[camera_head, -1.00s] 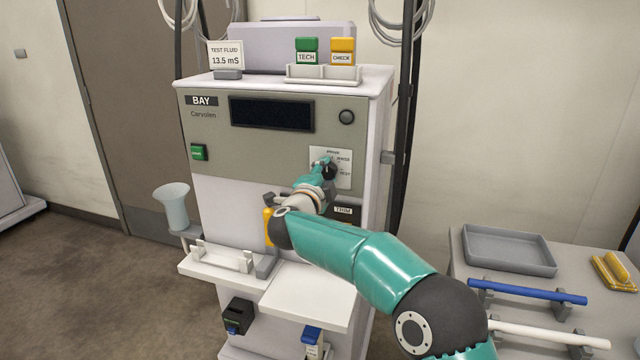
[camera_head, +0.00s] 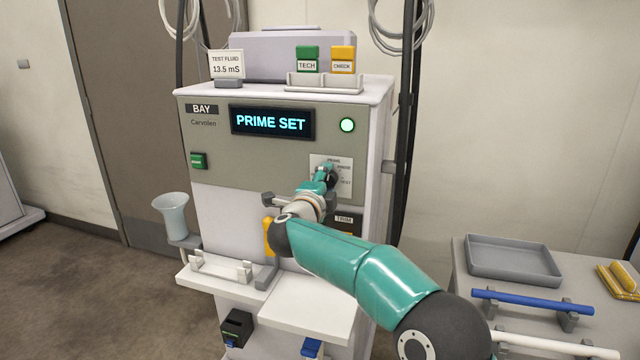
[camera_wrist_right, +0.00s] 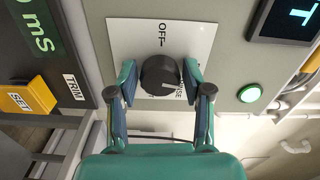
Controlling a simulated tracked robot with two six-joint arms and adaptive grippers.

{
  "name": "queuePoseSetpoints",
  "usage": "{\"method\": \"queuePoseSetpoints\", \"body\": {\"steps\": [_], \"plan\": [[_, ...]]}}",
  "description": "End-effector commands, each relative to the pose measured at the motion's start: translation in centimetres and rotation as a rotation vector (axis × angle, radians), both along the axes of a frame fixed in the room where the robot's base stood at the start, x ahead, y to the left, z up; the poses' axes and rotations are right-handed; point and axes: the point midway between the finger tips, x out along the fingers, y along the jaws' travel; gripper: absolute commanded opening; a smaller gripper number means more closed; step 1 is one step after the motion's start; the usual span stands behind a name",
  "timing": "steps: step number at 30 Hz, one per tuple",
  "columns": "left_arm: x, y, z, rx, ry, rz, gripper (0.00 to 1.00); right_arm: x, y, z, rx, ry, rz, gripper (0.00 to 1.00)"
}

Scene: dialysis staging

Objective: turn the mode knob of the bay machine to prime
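The bay machine (camera_head: 230,170) stands upright in the middle of the head view. Its display (camera_head: 272,121) reads "PRIME SET" and a round lamp (camera_head: 347,125) glows green. The dark round mode knob (camera_wrist_right: 158,75) sits on a white label plate (camera_wrist_right: 200,40) with "OFF" readable; other labels are partly hidden by the fingers. My right gripper (camera_head: 324,176) is in front of the knob. In the right wrist view its fingers (camera_wrist_right: 160,80) lie either side of the knob, with small gaps showing, so it looks open. My left gripper is out of view.
Green and yellow blocks (camera_head: 342,58) stand in a rack on the machine's top. A white shelf (camera_head: 310,302) juts out below my right arm. At right, a table holds a grey tray (camera_head: 512,272), a blue bar (camera_head: 530,302) and a white bar.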

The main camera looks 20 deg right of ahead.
Motion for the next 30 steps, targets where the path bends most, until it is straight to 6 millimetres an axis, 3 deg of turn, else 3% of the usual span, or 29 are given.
{"method": "queuePoseSetpoints", "body": {"steps": [11, 17, 30], "plan": [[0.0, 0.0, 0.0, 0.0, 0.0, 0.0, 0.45, -0.1, 0.1, -0.1, 0.0, 0.002, -0.001, 0.65], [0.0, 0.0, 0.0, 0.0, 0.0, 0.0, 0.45, -1.1, 0.9, -0.1, 0.0, 0.004, 0.001, 0.65], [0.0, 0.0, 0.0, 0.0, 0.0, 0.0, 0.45, -7.8, 5.4, -0.2, -0.001, 0.002, 0.002, 0.65]]}}
